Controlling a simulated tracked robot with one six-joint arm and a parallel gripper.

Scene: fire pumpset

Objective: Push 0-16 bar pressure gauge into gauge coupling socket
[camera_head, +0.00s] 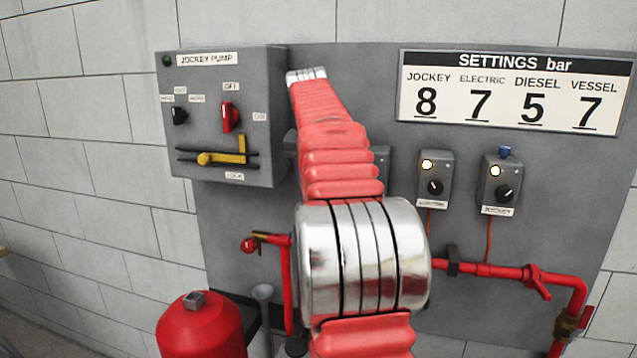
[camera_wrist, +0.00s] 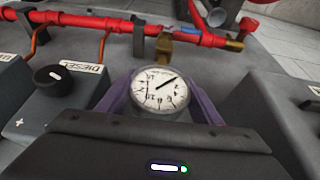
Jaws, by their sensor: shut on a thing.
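The pressure gauge (camera_wrist: 160,89) has a round white dial with black marks and a black needle, and it shows in the middle of the wrist view. My gripper (camera_wrist: 158,105) is shut on it, with purple fingers on both sides of the dial. A brass fitting (camera_wrist: 176,47) on the red pipe lies just beyond the gauge; I cannot tell whether it is the coupling socket or whether the gauge touches it. In the head view my red and chrome arm hides the gripper and the gauge.
A red pipe (camera_wrist: 85,22) runs across the panel, with a brass end (camera_wrist: 235,43) at right. A black-knobbed diesel box (camera_wrist: 52,82) stands close at left. In the head view are the jockey pump box (camera_head: 222,115), the settings sign (camera_head: 515,93) and a red vessel (camera_head: 200,328).

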